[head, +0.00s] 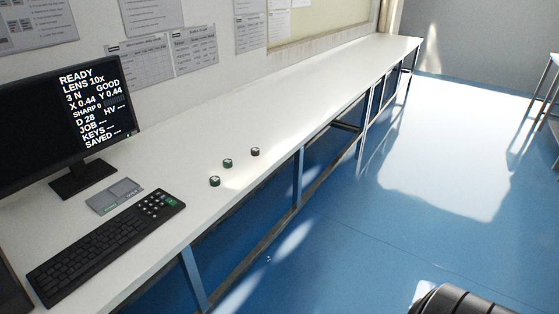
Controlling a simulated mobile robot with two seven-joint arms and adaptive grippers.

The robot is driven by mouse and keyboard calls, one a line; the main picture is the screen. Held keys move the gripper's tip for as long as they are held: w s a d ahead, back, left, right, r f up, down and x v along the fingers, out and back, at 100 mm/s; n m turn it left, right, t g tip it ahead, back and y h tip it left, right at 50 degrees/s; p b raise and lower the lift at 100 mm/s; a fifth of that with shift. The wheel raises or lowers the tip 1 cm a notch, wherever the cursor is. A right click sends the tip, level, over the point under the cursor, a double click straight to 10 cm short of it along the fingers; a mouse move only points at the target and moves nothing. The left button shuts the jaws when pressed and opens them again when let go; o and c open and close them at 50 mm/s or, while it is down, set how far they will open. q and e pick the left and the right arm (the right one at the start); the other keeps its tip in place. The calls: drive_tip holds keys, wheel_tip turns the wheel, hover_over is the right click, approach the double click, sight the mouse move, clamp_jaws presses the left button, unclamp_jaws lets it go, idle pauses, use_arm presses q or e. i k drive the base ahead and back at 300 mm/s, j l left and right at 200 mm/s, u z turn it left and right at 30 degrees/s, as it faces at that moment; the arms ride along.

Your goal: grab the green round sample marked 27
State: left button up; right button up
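Three small round samples stand apart on the white bench, right of the keyboard and near the front edge. The nearest sample (215,181) looks dark green with a pale top. The middle sample (227,163) also looks dark green with a pale top. The farthest sample (255,152) looks darker, nearly black. Any numbers on them are too small to read, so I cannot tell which is marked 27. Neither of my grippers is in view.
The white bench (335,75) runs to the far right, clear beyond the samples. A monitor (62,125), a grey pad (115,196) and a black keyboard (105,247) occupy its left end. The blue floor (350,245) is open in front; a stool or table (545,95) stands far right.

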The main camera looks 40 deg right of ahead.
sight(228, 163)
drive_tip(key=i+l+z, duration=0.3)
drive_tip(key=i+z, duration=0.2)
drive_tip(key=i+l+z, duration=0.1)
drive_tip(key=i+z, duration=0.4)
drive_tip(key=i, duration=0.3)
